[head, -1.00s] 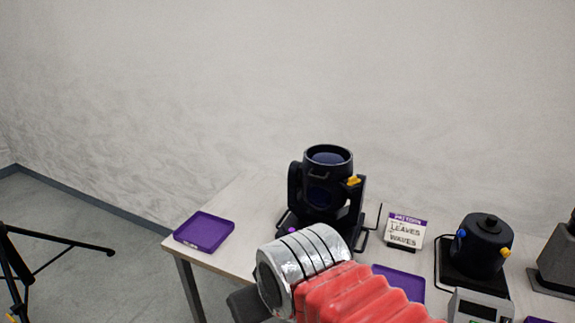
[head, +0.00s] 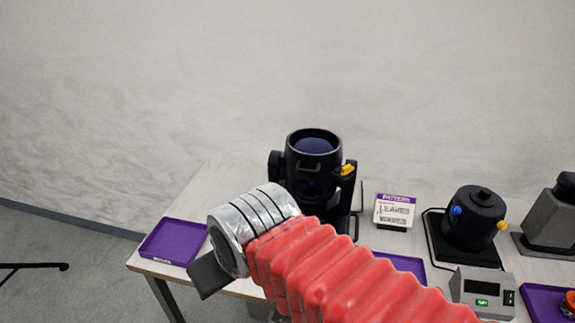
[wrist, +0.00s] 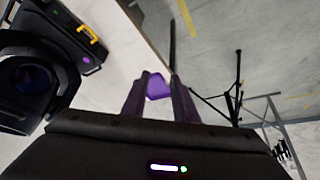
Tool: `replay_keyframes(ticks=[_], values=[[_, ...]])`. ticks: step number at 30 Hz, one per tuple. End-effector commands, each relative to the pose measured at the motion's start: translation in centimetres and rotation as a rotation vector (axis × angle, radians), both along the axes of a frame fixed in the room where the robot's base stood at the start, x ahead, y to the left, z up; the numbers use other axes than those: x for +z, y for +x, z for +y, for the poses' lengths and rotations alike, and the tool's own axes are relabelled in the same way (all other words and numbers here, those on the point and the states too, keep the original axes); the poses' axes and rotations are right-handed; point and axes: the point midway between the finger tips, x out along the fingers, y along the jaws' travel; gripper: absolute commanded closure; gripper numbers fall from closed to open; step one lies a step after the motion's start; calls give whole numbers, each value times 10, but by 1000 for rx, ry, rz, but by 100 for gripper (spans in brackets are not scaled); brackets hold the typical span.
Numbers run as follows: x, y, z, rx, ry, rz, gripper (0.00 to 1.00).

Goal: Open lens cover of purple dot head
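The purple dot head (head: 315,155) is a black lamp on the table, with a round blue lens (head: 313,146) facing up and a yellow latch (head: 348,170) on its right side. The arm hides its base in the head view. In the wrist view a black lamp body (wrist: 80,75) with a purple dot (wrist: 87,60), a yellow part (wrist: 88,33) and a dark round lens (wrist: 28,78) fills the left. I cannot tell whether a cover lies over the lens. My gripper (wrist: 160,76) is open and empty, to the right of the lamp there, touching nothing visible.
A purple tray (head: 158,256) lies at the table's left end. A pattern card (head: 395,211), a black pot-shaped unit (head: 474,218), a grey box with a display (head: 483,291) and another purple tray (head: 535,312) stand to the right. A tripod (wrist: 238,85) stands on the floor.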

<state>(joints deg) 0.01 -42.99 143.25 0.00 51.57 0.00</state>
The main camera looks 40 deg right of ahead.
Motion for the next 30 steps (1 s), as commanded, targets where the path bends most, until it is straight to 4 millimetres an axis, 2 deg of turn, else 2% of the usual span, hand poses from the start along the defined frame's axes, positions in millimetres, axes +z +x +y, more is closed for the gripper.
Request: replay_keyframes(ticks=[10, 14, 22, 30], values=[[-1, 0, -2, -13, 12, 15, 74], [-7, 0, -9, -48, 51, 60, 74], [-20, 2, -24, -170, 235, 200, 74], [-21, 15, -39, -283, 482, 276, 74]])
